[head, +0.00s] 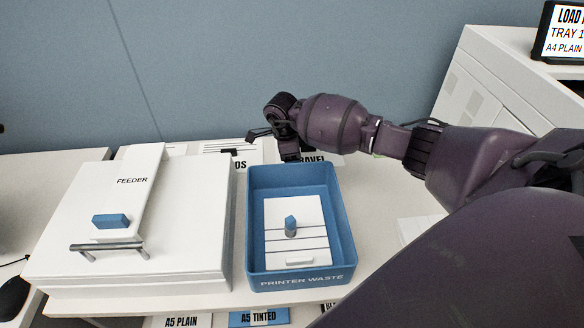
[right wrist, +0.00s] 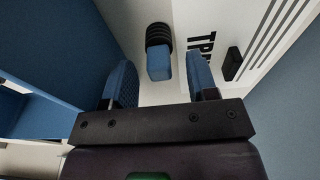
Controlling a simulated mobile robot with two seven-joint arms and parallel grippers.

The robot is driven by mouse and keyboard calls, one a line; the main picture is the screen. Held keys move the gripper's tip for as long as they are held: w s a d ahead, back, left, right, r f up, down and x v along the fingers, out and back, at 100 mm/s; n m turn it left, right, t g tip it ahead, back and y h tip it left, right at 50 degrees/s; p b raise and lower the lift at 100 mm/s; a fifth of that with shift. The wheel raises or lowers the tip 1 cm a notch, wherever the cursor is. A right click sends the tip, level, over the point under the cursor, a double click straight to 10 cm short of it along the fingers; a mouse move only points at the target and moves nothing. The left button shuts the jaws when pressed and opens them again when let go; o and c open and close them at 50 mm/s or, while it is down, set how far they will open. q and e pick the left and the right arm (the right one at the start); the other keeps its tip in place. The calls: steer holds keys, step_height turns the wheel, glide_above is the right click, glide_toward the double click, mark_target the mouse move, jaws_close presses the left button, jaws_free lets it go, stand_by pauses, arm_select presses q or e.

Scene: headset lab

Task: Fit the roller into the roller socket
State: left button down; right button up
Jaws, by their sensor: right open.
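In the right wrist view a black ribbed roller with a blue block-shaped end (right wrist: 159,65) lies on a white surface between the blue-padded fingers of my right gripper (right wrist: 160,78). The fingers are open, with a gap on each side of the blue end. In the head view my right gripper (head: 276,143) is just behind the blue bin, and the roller is not clearly visible there. The white feeder (head: 60,235) on the left has a blue block (head: 111,221) and a grey bar on legs (head: 107,246). I cannot tell which part is the roller socket. My left gripper is not in view.
A black block (right wrist: 233,64) lies near the roller. A white cabinet with a screen (head: 566,32) stands at right.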

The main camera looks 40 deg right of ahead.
jaws_close()
steer(key=shift+r, duration=0.15)
